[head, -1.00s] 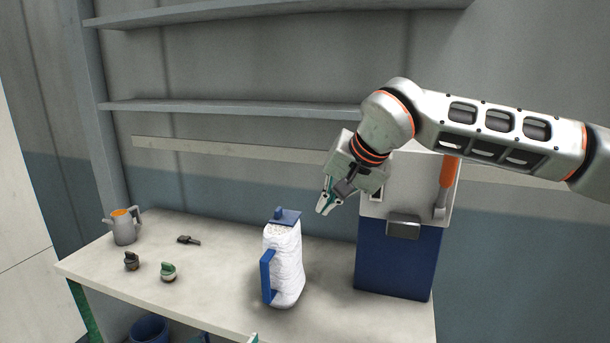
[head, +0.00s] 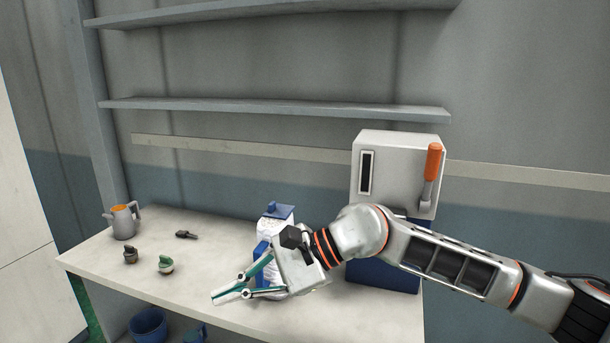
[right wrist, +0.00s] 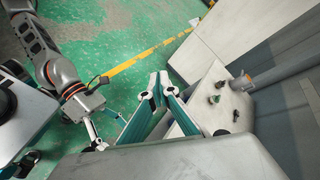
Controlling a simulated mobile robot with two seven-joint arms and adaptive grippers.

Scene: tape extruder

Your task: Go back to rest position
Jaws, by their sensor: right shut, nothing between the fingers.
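My right gripper (head: 220,296) is low over the front part of the table in the head view, in front of the white and blue jug. Its fingertips are together with nothing between them. They also meet in the right wrist view (right wrist: 159,77). The jug (head: 278,211) stands upright and is partly hidden behind this gripper; I cannot tell whether they touch. My left gripper (right wrist: 94,132) shows only in the right wrist view, away from the table; its fingers are too unclear to judge.
A white and blue machine with an orange lever (head: 433,162) stands at the table's right, partly behind my right arm. A grey pitcher (head: 124,224), a small dark tool (head: 186,235) and two small knobbed pieces (head: 130,256) (head: 166,265) are at left. Shelves (head: 270,106) hang above.

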